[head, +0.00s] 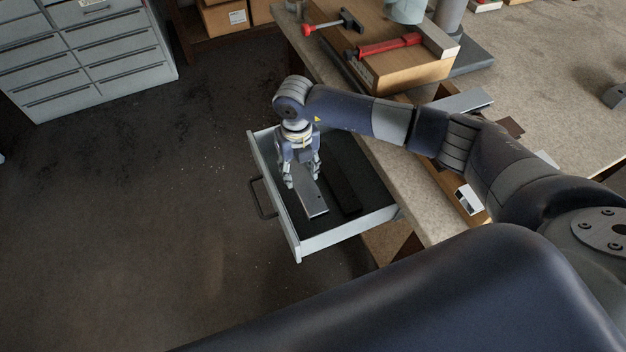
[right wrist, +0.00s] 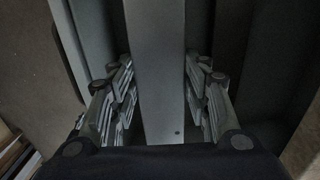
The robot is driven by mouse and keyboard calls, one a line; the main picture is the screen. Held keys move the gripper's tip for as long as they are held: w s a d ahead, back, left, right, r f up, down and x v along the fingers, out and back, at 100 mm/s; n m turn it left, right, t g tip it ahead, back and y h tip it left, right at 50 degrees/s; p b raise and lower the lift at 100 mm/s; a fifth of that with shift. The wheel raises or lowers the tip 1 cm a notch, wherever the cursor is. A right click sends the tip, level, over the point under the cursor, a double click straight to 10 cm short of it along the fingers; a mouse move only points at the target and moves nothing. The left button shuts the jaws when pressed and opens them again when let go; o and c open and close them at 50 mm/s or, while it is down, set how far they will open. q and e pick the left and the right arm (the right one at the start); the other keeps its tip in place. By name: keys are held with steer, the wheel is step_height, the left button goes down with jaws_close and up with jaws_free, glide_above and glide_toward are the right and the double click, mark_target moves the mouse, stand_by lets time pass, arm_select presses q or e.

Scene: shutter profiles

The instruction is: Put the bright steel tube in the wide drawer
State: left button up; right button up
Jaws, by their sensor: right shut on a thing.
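The bright steel tube (head: 312,202) is a straight grey metal profile inside the open wide drawer (head: 335,236). It also shows in the right wrist view (right wrist: 157,60), running lengthwise between the fingers. My right gripper (head: 302,181) reaches down into the drawer and is shut on the tube. In the right wrist view my right gripper (right wrist: 158,88) has its fingers on both sides of the tube. Whether the tube touches the drawer floor cannot be told. My left gripper is not in view.
A dark profile (head: 342,188) lies in the drawer beside the tube. The drawer sticks out from the workbench (head: 415,205). Another light profile (head: 466,101) lies on the bench. A cardboard box (head: 395,75) carries a red-handled tool (head: 388,46). A grey cabinet (head: 95,60) stands far left; floor between is clear.

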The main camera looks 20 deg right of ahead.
mark_target(300, 185)
step_height(300, 185, down, 6)
steer(key=shift+f+p, duration=0.1)
steer(key=shift+p, duration=0.35)
steer(key=shift+w+f, duration=0.1)
steer(key=shift+f, duration=0.15)
steer(key=shift+f, duration=0.1)
steer(key=o, duration=1.5)
